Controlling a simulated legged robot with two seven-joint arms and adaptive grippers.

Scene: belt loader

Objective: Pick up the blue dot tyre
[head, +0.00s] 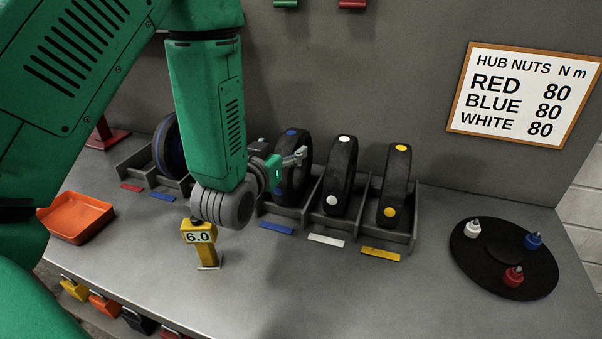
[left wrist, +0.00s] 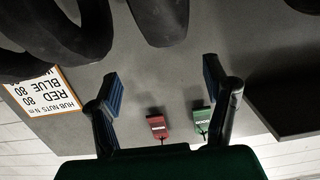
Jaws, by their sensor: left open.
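The blue dot tyre (head: 294,170) stands upright in a grey rack slot, a black tyre with a blue dot at its top and another low on its front. My left gripper (head: 283,152) is open at this tyre's upper part, with one finger seen across its right side. The gripper and arm hide part of the tyre's left side. In the left wrist view the two fingers (left wrist: 162,78) are spread wide with nothing clamped between them. A dark tyre edge (left wrist: 158,22) shows beyond them at the top; I cannot tell which tyre it is. My right gripper is not in view.
White-dot (head: 340,176) and yellow-dot (head: 396,186) tyres stand to the right. A blue-rimmed tyre (head: 167,146) stands left. A yellow 6.0 post (head: 206,243) is below my wrist.

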